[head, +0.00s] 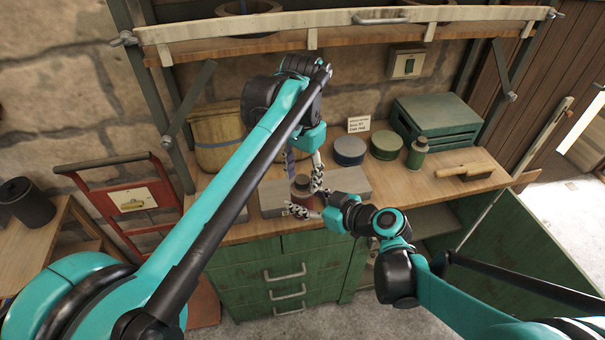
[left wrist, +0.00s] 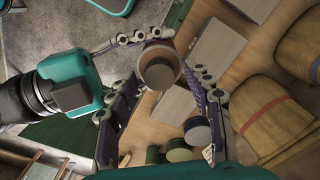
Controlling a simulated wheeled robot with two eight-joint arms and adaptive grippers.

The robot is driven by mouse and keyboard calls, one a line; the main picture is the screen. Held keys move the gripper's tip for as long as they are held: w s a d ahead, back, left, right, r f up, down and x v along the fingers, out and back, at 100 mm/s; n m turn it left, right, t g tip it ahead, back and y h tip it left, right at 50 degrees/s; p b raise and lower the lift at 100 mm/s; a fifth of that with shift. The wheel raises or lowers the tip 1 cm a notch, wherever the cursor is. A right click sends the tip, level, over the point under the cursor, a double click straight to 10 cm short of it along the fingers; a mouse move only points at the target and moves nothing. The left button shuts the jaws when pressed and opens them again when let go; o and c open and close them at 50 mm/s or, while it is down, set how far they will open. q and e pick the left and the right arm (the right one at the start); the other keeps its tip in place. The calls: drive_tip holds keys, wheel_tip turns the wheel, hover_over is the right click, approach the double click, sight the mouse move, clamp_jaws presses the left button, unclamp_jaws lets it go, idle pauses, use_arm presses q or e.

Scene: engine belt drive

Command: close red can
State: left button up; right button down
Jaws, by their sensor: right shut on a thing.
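The red can (head: 302,187) stands upright on the workbench, between two grey blocks. The left wrist view looks down on the can (left wrist: 160,68), with its reddish wall and a brown round top. I cannot tell whether that top is a lid or the open inside. My right gripper (head: 309,204) comes in from the right and is shut on the can's side. My left gripper (head: 303,174) is above the can with its fingers apart, one on either side of the can's top; it appears empty. The fingers partly hide the can in the head view.
Grey blocks (head: 350,181) flank the can. A blue tin (head: 349,150), a green tin (head: 386,146), a green bottle (head: 417,153), a brush (head: 465,171) and a green crate (head: 437,120) stand to the right. A shelf (head: 330,35) hangs above.

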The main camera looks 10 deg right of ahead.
use_arm(q)
drive_tip(key=shift+r, duration=0.15)
drive_tip(key=shift+r, duration=2.15)
drive_tip(key=shift+c, duration=0.2)
wheel_tip(320, 180, up, 3)
drive_tip(key=n, duration=0.5)
drive_tip(key=shift+r+n, duration=0.2)
drive_tip(key=shift+n, duration=0.1)
drive_tip(key=shift+f, duration=4)
